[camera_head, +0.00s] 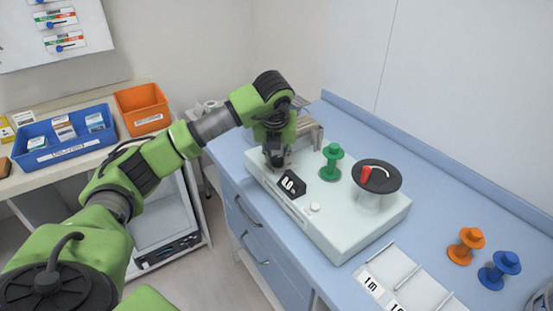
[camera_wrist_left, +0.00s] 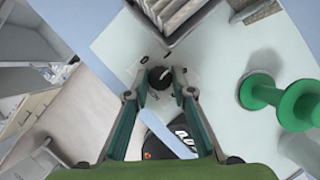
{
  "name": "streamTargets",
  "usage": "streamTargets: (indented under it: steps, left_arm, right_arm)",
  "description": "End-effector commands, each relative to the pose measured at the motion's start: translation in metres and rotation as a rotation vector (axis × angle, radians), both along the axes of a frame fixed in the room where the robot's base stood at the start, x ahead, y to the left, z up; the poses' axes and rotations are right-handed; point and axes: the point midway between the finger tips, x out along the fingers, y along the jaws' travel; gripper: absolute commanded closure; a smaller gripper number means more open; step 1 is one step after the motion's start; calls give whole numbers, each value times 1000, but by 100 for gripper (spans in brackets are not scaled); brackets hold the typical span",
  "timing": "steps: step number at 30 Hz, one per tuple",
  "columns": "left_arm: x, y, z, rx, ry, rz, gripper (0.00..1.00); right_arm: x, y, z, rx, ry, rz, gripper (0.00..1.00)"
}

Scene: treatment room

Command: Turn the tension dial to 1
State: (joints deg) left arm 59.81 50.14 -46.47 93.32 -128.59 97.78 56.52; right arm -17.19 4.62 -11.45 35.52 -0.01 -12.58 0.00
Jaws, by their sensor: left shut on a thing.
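The tension dial is a small black knob (camera_wrist_left: 159,77) on the pale top of the machine (camera_head: 335,218). In the left wrist view it sits between the two fingertips of my left gripper (camera_wrist_left: 160,84), which is shut on it. A white pointer mark shows on or beside the knob; the number it points at is too small to read. In the head view my left gripper (camera_head: 275,158) reaches down at the machine's far left end and hides the dial. My right gripper is not in view.
A tilted black display (camera_head: 293,185) stands close to the gripper. Orange (camera_head: 466,246) and blue (camera_head: 499,270) spools stand on the blue counter at right.

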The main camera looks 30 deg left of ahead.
Motion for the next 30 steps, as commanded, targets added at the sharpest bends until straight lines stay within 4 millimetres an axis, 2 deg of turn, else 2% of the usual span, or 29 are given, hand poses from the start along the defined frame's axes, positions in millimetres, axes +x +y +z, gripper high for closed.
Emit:
streamTargets:
  steps: [6, 15, 30]
  left_arm:
    - [2, -1, 1, 0, -6, 181, 99]
    - [3, -1, 1, -1, -5, 350, 99]
    - [3, -1, 2, -1, -6, 419, 99]
  right_arm:
    - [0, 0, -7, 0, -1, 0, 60]
    - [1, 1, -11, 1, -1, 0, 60]
    - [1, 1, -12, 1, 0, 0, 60]
